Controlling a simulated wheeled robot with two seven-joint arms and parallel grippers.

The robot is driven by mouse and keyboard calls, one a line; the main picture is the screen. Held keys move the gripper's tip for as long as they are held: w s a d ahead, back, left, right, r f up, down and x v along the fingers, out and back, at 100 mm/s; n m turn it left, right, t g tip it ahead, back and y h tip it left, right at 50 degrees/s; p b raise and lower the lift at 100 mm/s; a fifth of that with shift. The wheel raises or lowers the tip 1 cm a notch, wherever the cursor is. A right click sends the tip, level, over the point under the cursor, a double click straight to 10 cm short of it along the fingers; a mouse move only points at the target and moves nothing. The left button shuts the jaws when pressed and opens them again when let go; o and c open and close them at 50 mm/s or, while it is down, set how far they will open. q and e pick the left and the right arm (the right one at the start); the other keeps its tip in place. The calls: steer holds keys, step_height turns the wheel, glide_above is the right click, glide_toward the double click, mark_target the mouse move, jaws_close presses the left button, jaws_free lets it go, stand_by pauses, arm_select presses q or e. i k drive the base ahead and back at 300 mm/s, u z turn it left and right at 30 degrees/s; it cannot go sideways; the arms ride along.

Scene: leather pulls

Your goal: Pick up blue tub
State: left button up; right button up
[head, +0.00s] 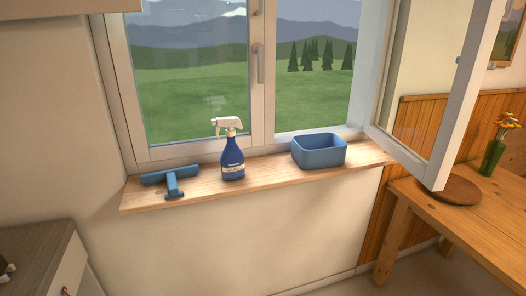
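The blue tub (319,157) is a rounded rectangular open container. It stands upright on the right part of the wooden window sill (258,181), in front of the window's right opening. The part of its inside that shows looks empty.
A blue spray bottle (232,160) with a white trigger head stands left of the tub. A blue squeegee (170,181) lies further left. An open window sash (450,110) juts out on the right, over a wooden table (475,218) with a green vase (493,155).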

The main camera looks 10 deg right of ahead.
mark_target(318, 150)
steer(key=u, duration=0.35)
steer(key=i, duration=1.55)
steer(key=z, duration=0.85)
